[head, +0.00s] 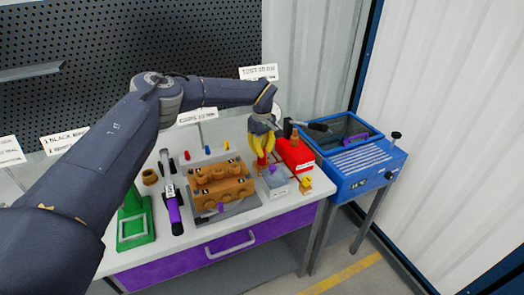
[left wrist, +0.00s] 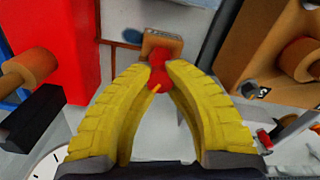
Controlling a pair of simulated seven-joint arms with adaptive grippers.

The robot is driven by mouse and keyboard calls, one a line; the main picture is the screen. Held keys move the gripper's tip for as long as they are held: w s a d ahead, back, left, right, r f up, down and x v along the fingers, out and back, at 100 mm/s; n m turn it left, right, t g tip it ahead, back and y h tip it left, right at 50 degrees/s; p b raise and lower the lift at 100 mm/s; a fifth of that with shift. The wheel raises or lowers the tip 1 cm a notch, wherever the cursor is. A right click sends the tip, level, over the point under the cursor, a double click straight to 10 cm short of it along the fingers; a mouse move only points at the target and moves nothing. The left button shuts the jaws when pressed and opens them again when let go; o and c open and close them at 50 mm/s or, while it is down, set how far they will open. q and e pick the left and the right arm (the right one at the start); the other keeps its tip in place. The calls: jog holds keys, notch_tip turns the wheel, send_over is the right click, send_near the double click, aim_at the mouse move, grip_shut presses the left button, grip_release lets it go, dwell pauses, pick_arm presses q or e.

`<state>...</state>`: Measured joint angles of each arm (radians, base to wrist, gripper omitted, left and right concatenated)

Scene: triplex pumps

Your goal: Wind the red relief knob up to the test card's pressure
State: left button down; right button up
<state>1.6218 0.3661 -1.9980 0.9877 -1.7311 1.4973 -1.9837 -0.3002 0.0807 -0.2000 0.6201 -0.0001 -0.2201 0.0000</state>
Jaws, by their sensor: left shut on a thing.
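The red relief knob (left wrist: 158,75) shows between my yellow fingertips in the left wrist view, in front of a small orange-brown block (left wrist: 162,42). My left gripper (left wrist: 160,78) is shut on the knob, with a fingertip on each side. In the head view my left gripper (head: 264,152) points down beside a red box, and a bit of red (head: 262,162) shows at its tips. The test card (head: 258,72) stands behind on a sign; its figures are too small to read. Part of a white gauge dial (left wrist: 58,160) shows at lower left; its needle reading is hidden.
The red box (head: 297,154) stands close right of the gripper. A brass pump block (head: 222,186) sits left of it on a grey plate. A blue basin unit (head: 352,160) adjoins the bench. A torque-wrench-like purple tool (head: 175,212) and green stand (head: 136,228) are farther left.

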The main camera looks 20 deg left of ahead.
pick_arm(q)
jog(key=c, duration=1.1)
grip_release()
jog(key=shift+c, duration=0.2)
notch_tip(320, 180, up, 12)
